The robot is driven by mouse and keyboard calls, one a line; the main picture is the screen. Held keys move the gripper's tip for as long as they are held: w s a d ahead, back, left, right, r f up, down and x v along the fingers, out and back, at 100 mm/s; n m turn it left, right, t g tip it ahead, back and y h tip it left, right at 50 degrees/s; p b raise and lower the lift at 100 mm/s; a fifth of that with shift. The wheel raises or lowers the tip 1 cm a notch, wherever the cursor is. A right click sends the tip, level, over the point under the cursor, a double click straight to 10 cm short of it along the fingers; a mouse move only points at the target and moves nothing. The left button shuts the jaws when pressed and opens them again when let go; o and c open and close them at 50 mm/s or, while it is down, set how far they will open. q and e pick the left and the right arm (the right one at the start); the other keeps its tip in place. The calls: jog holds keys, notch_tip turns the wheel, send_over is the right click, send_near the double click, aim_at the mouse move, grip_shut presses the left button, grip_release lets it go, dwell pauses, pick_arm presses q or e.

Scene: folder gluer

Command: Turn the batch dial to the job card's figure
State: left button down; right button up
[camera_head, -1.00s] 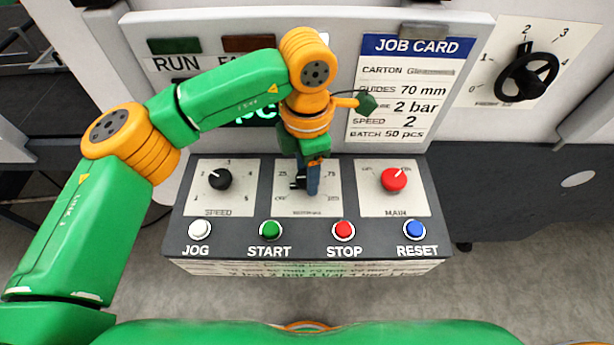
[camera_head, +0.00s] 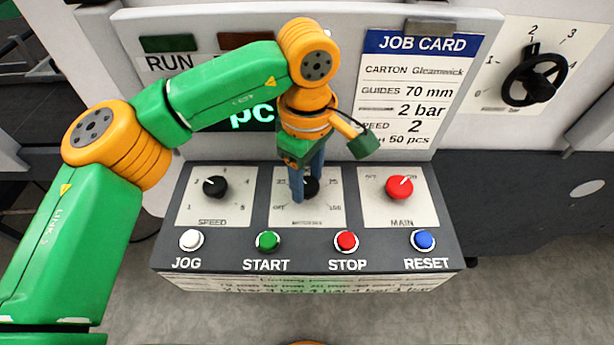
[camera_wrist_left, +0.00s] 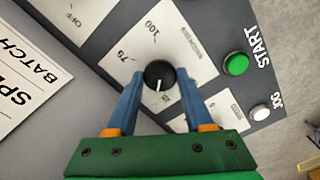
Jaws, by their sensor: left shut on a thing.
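The batch dial (camera_head: 312,187) is a black knob on the middle white plate of the console. In the left wrist view the dial (camera_wrist_left: 158,74) sits between the blue fingers. Its white pointer line points down toward the palm, near a small mark that looks like 25; 75 and 100 are readable on the far side. My left gripper (camera_head: 306,190) reaches down from above and is shut on the dial. The job card (camera_head: 420,85) on the panel behind ends with a batch line of 50 pcs, its first letters hidden by my gripper. My right gripper is not in view.
The speed knob (camera_head: 215,187) and red main knob (camera_head: 399,187) flank the dial. JOG (camera_head: 190,239), START (camera_head: 267,241), STOP (camera_head: 346,241) and RESET (camera_head: 423,240) buttons line the front. My arm partly covers the lit display (camera_head: 252,118). A black handwheel (camera_head: 535,80) is at right.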

aim_at(307, 185)
pick_arm(q)
jog(key=m, duration=0.4)
jog(key=shift+r, duration=0.1)
jog(key=shift+m, duration=2.1)
jog(key=shift+c, duration=1.4)
grip_release()
notch_tip(307, 185, up, 7)
jog(key=shift+r, duration=0.1)
